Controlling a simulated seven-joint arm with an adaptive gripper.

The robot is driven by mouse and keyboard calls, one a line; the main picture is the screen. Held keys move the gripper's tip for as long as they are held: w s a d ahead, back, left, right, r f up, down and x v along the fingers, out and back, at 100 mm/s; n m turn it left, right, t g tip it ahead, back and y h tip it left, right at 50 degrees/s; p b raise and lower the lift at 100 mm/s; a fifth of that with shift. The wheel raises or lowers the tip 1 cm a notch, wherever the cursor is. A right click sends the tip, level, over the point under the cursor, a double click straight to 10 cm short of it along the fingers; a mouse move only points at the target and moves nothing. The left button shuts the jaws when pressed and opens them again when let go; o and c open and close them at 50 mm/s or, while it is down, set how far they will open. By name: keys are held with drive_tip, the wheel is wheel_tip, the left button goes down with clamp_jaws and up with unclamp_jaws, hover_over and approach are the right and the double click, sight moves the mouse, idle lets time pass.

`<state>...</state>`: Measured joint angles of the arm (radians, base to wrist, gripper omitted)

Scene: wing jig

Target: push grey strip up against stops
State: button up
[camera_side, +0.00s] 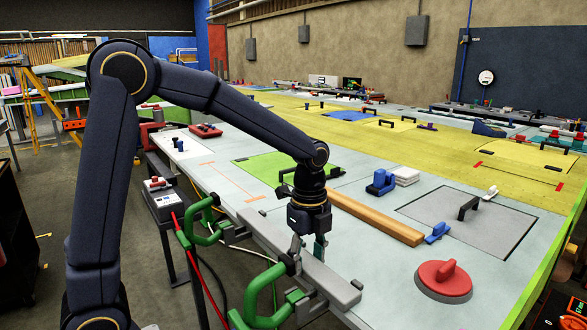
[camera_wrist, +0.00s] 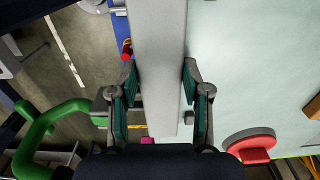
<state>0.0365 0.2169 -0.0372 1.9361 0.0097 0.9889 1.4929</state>
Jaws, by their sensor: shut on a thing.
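The long grey strip (camera_side: 334,284) lies along the near edge of the pale table in the side view. It also runs up the middle of the wrist view (camera_wrist: 158,50). My gripper (camera_side: 308,248) points down over the strip. In the wrist view, its green-padded fingers (camera_wrist: 159,88) are on either side of the strip, shut on it. A small dark block (camera_side: 356,284) stands by the strip's near end; it may be a stop. I cannot tell whether the strip touches any stop.
Green clamps (camera_side: 262,297) (camera_side: 203,223) grip the table's near edge beside the strip. A wooden bar (camera_side: 376,218) lies behind my gripper. A red round handled piece (camera_side: 443,280) and a blue clamp (camera_side: 437,233) sit to the right. Bare table lies between the strip and the red piece.

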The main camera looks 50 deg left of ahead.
drive_tip(key=shift+w, duration=0.65)
idle(0.7)
drive_tip(key=o, duration=1)
drive_tip(key=shift+c, duration=0.2)
drive_tip(key=shift+r, duration=3.55)
